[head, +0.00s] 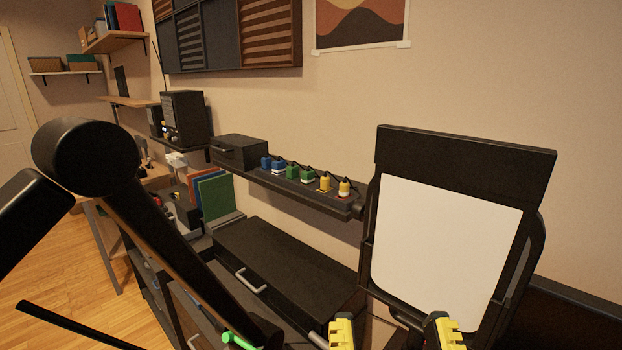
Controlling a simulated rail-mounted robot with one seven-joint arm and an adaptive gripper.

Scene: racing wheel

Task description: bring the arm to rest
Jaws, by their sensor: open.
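My gripper (393,334) shows only at the bottom edge of the head view. Its two yellow-and-black fingertips stand wide apart, with nothing seen between them. It is open, in front of the lower part of a black-framed panel (447,245) with a blank white face. I cannot tell how far the fingertips are from the panel. The rest of the gripper is below the picture. No racing wheel can be made out.
A narrow black shelf (330,205) on the wall holds several blue, green and yellow plugs and a black box (240,151). Below is a black drawer unit (290,262) with a grey handle. A speaker (185,117) stands further back. Wooden floor (50,265) shows at left.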

